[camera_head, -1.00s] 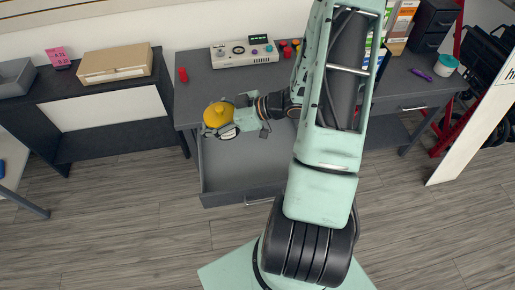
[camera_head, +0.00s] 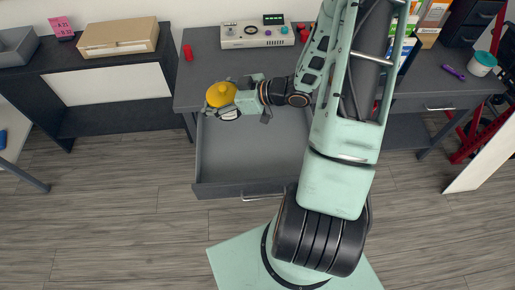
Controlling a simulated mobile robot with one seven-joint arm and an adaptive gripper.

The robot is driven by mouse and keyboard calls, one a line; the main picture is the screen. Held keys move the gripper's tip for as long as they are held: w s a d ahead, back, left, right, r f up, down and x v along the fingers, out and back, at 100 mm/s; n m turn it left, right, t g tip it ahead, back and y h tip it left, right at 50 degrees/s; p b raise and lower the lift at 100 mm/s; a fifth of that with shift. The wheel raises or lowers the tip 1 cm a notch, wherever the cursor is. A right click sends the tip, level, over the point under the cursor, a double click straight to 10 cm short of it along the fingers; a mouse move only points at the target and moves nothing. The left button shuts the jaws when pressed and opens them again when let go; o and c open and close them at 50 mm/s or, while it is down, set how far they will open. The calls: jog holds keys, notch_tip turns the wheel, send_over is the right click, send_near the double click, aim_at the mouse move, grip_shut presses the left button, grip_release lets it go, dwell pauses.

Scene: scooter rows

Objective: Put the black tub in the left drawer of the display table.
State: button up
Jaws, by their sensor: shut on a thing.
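My gripper (camera_head: 233,98) is shut on a rounded yellow-orange thing (camera_head: 219,94). A small pale and dark part shows just below it, partly hidden by the fingers. The held thing is in the air over the back left of the open drawer, near the table's front edge. The left drawer (camera_head: 250,188) of the display table (camera_head: 205,65) is pulled out, and its visible inside is empty. I cannot make out a plainly black tub; whether the held thing has a black body is hidden.
A dark shelf (camera_head: 90,115) with a cardboard box (camera_head: 119,38) stands left. Floor is free before the drawer.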

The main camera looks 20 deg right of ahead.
jog(key=w+a+f+b, duration=0.1)
jog(key=a+f+b, duration=0.4)
jog(key=f+b, duration=0.35)
jog(key=w+a+f+b, duration=0.1)
jog(key=a+f+b, duration=0.5)
jog(key=f+b, duration=0.25)
jog(key=b, duration=0.4)
send_over(230, 157)
jog(key=shift+m+t+h, duration=0.3)
jog(key=shift+m, duration=0.1)
jog(key=f, duration=0.9)
jog(key=shift+a+f, duration=0.1)
jog(key=shift+a, duration=0.25)
jog(key=shift+d+f+b, duration=0.15)
jog(key=shift+f+b, duration=0.3)
jog(key=shift+f, duration=0.5)
jog(key=shift+d+f+b, duration=0.15)
jog(key=shift+f+b, duration=0.25)
jog(key=shift+f, duration=0.5)
jog(key=shift+f, duration=0.15)
jog(key=o, duration=2.2)
jog(key=shift+s, duration=0.1)
